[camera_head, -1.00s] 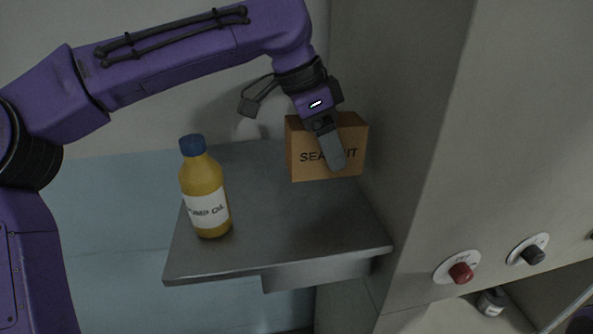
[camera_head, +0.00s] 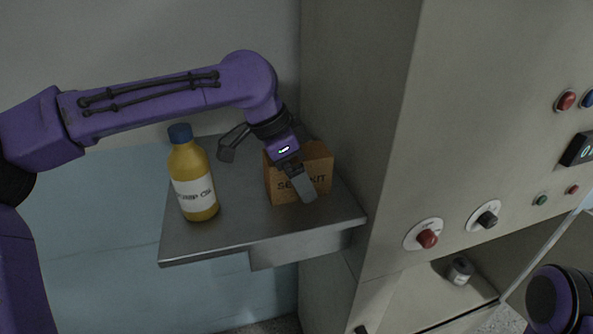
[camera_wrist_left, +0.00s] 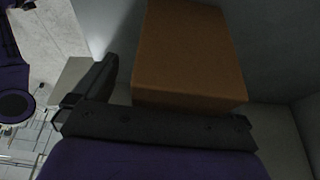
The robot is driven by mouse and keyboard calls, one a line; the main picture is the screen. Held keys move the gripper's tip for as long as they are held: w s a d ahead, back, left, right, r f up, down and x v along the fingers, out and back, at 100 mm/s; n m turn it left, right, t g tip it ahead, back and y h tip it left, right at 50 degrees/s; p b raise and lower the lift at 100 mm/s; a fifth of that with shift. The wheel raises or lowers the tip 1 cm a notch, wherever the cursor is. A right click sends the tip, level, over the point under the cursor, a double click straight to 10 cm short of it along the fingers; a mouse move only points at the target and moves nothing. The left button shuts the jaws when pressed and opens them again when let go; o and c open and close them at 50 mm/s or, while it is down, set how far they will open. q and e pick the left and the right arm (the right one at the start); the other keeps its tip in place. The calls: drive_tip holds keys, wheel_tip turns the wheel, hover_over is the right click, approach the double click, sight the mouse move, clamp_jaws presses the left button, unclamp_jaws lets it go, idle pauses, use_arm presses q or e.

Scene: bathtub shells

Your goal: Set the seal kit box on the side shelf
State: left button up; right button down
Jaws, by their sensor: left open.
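The seal kit box (camera_head: 283,188) is an orange-brown carton with dark lettering. It sits upright on the right part of the grey metal side shelf (camera_head: 240,222), near the cabinet wall. My left gripper (camera_head: 303,188) is open at the box, with one finger slanting down across its lettered front. My right gripper is out of view.
A yellow pump oil bottle (camera_head: 186,166) with a blue cap stands left of the box on the shelf. The cabinet (camera_head: 385,130) rises close at the right, with knobs such as a red one (camera_head: 427,239). The shelf's front middle is clear.

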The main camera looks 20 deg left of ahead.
use_arm(q)
drive_tip(key=b+v, duration=0.1)
drive_tip(key=v, duration=1)
drive_tip(key=shift+r, duration=0.3)
drive_tip(key=shift+w+r, duration=0.1)
drive_tip(key=shift+w, duration=0.15)
drive_tip(key=shift+a, duration=0.1)
